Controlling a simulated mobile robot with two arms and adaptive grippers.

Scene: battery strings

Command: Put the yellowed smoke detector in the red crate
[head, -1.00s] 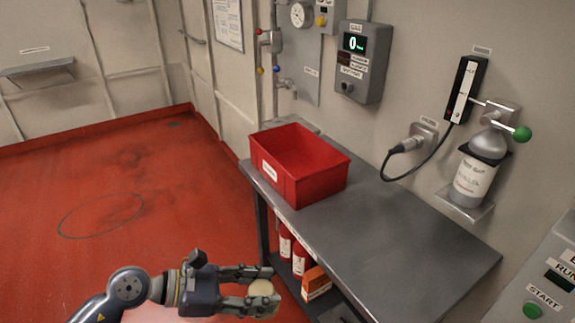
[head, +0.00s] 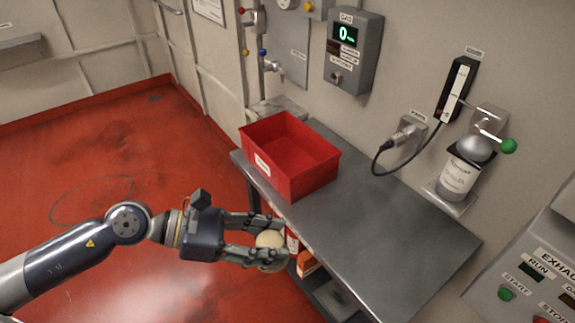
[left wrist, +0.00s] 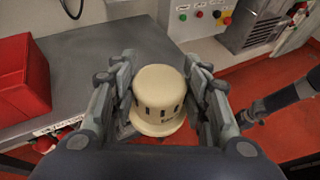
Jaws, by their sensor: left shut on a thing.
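The yellowed smoke detector (left wrist: 158,98) is a cream, round, domed thing with dark slots around its side. My left gripper (head: 268,240) is shut on it, one finger on each side. The detector (head: 270,252) is at the table's near edge in the head view, partly hidden by the fingers. The red crate (head: 302,178) stands on the far left end of the grey table, above and to the right of the gripper in the head view. Its visible inside looks empty. The crate (left wrist: 22,78) also shows at the left in the left wrist view.
The grey table (head: 385,225) has a clear top right of the crate. Red bottles and an orange box (head: 306,264) are on its lower shelf. A wall plug with a cable (head: 395,150) and a bracketed canister (head: 460,175) are above the table's back edge.

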